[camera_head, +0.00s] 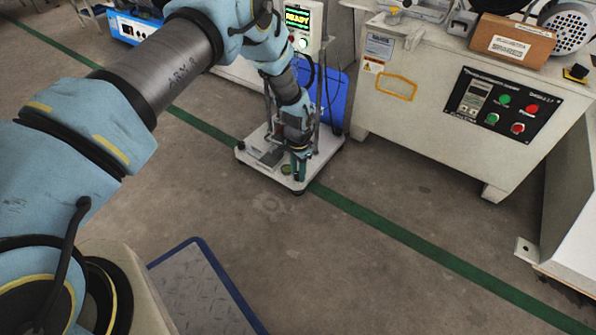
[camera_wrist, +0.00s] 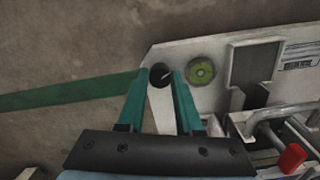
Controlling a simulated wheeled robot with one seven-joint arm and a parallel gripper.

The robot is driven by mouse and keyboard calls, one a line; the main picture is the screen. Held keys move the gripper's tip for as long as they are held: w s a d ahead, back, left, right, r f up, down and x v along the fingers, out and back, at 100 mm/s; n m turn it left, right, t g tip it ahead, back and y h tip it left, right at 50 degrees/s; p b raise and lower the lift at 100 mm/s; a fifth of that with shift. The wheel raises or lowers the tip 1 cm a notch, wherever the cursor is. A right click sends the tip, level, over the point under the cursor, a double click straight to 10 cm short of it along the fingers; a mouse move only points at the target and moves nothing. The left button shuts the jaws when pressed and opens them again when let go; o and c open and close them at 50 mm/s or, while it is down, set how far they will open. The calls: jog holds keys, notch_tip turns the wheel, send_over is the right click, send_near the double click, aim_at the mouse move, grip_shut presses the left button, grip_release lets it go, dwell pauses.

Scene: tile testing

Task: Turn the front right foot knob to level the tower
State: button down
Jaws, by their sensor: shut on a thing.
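The tower stands on a white base plate (camera_head: 325,160) on the floor, in the middle of the head view. A green READY display (camera_head: 297,17) shows at its top. In the wrist view, a round black foot knob (camera_wrist: 160,75) sits at the corner of the plate, with a light mark on its top. My gripper (camera_head: 299,172) reaches down to the plate's front corner. Its teal fingers (camera_wrist: 159,80) are shut on the knob, one on each side. A round green bubble level (camera_wrist: 201,71) lies right beside the right finger; its bubble is too small to read.
A beige machine with a button panel (camera_head: 508,105) stands to the right, bearing a cardboard box (camera_head: 513,40). A blue panel (camera_head: 335,98) stands behind the plate. In the wrist view, a red part (camera_wrist: 291,157) and metal rods are close to my gripper.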

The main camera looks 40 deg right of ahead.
jog(key=c, duration=0.6)
grip_release()
notch_tip(320, 180, up, 11)
jog(key=p, duration=0.4)
jog(key=shift+f, duration=0.1)
